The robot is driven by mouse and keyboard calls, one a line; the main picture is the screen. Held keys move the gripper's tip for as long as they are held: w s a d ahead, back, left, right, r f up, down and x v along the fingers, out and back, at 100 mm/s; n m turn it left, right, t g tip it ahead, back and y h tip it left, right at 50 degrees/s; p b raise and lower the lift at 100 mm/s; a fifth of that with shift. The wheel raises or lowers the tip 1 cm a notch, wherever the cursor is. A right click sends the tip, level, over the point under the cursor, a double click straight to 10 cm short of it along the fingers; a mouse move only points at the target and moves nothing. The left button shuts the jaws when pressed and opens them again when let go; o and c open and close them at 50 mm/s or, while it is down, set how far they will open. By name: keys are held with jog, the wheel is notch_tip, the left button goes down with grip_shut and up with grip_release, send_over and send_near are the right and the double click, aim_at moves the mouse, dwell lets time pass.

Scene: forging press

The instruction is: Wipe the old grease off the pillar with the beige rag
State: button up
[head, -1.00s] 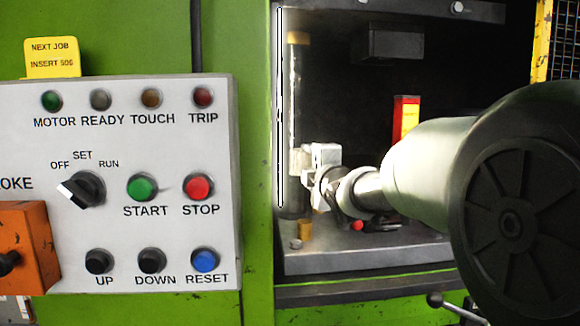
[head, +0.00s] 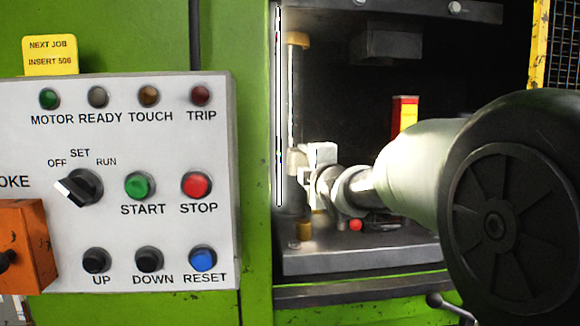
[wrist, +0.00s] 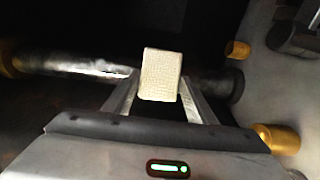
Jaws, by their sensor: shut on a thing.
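The pillar (head: 294,88) stands upright just inside the left edge of the press opening, with a brass collar at its top. In the wrist view the pillar (wrist: 85,65) runs sideways behind my fingers, shiny and pale beside the rag and darker farther left. My gripper (wrist: 160,84) is shut on the beige rag (wrist: 160,70), a small woven block between the fingertips. The rag is in front of the pillar and covers part of it; whether it touches I cannot tell. In the head view my gripper (head: 306,163) is at the pillar's lower half.
A control panel (head: 120,225) with buttons and an orange box (head: 25,245) are to the left. Inside the press are a red and yellow block (head: 404,113), a red knob (head: 355,225) and a short brass post (head: 304,229). A yellow-framed mesh guard (head: 560,45) is at the right.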

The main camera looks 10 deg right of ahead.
jog(key=shift+w+a, duration=0.15)
jog(key=shift+w, duration=0.1)
jog(key=shift+r, duration=0.1)
jog(key=shift+r, duration=0.4)
jog(key=shift+f, duration=0.1)
notch_tip(320, 180, down, 2)
jog(key=b, duration=0.3)
jog(key=shift+a+f, duration=0.1)
dwell(0.5)
